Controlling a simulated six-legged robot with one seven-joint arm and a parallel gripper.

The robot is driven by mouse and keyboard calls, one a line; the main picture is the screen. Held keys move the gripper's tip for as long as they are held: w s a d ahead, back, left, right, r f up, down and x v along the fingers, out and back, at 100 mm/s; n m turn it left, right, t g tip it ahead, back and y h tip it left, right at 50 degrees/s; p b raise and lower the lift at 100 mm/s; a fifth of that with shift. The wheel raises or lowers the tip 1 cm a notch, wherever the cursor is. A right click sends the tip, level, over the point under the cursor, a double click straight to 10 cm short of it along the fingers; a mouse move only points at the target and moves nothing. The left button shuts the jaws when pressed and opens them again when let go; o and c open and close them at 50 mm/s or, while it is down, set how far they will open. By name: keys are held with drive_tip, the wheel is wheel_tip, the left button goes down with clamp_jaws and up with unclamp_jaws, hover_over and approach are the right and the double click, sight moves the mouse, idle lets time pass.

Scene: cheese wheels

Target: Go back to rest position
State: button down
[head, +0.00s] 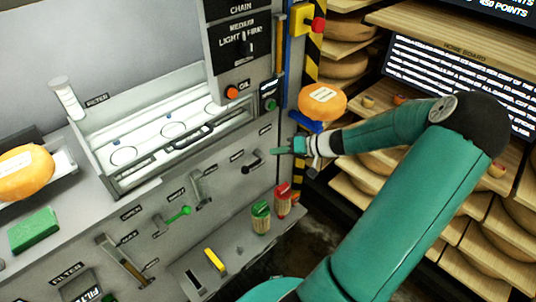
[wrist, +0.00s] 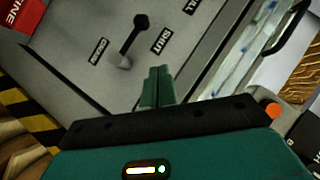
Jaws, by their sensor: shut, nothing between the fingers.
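My gripper (head: 290,147) is at the end of my green arm, in front of the right end of the grey machine panel in the head view. In the wrist view the two green fingers (wrist: 157,88) are together with nothing between them. A black-knobbed lever (wrist: 133,40) on the panel lies just beyond the fingertips, beside a label reading "SHUT". The lever also shows in the head view (head: 253,162), a little left of the gripper. The fingers look apart from it.
An orange cheese wheel (head: 322,101) sits right of the machine, above my forearm. Another cheese wheel (head: 25,172) lies at the far left by a green block (head: 34,230). Wooden shelves (head: 400,190) with cheeses stand behind my arm. Red (head: 283,197) and green (head: 260,215) capped containers stand on the lower ledge.

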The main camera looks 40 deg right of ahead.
drive_tip(key=shift+v, duration=1.05)
drive_tip(key=shift+a+r, duration=0.1)
drive_tip(key=shift+a, duration=0.1)
drive_tip(key=a+r+n+g+h, duration=0.15)
drive_tip(key=a+g, duration=0.25)
drive_tip(key=a, duration=0.5)
drive_tip(key=a+r+n+g+h, duration=0.1)
drive_tip(key=a+r+n+g, duration=0.2)
drive_tip(key=a, duration=0.6)
drive_tip(key=s+a+r+t+h, duration=0.1)
drive_tip(key=s+a+r+h, duration=0.3)
drive_tip(key=s+a+r, duration=0.7)
wheel_tip(320, 180, up, 3)
drive_tip(key=a, duration=0.3)
drive_tip(key=shift+s+r+t, duration=0.25)
drive_tip(key=shift+t, duration=0.15)
drive_tip(key=shift+a, duration=0.15)
